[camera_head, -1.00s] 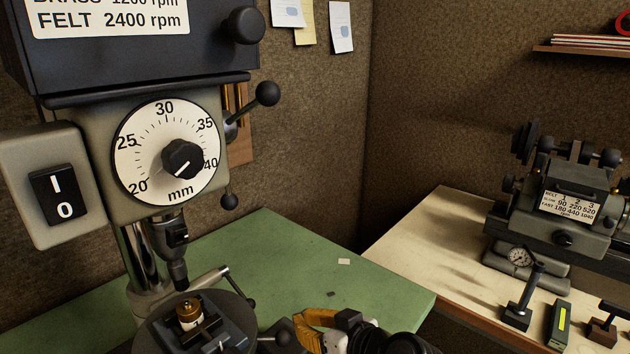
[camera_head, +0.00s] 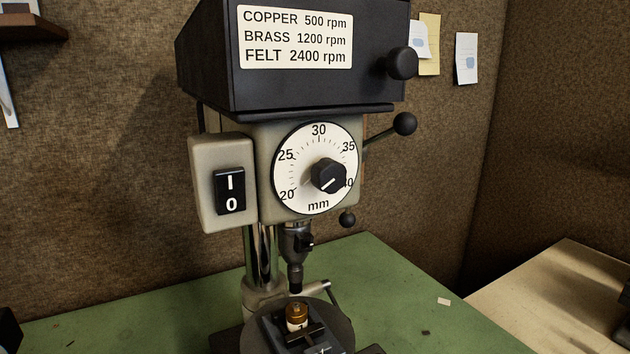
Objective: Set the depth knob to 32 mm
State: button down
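The depth dial (camera_head: 301,178) is a round white plate on the front of the drill press, marked 20, 25, 30, 35 and 40 with "mm" at the bottom. The black depth knob (camera_head: 329,176) stands out from its middle and partly covers the 40. A white line on the knob's face slants down to the left, roughly toward the 20 mark; its exact reading is hard to tell. My gripper is not in view, and nothing touches the knob.
A switch box (camera_head: 206,184) marked I and 0 sits left of the dial. A ball-ended lever (camera_head: 404,124) sticks out at the right. Below the chuck (camera_head: 295,243), a small brass part (camera_head: 297,312) sits in a vise. The green bench (camera_head: 390,285) is mostly clear at right.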

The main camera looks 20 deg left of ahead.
aim_at(328, 176)
jog(key=u, duration=1.3)
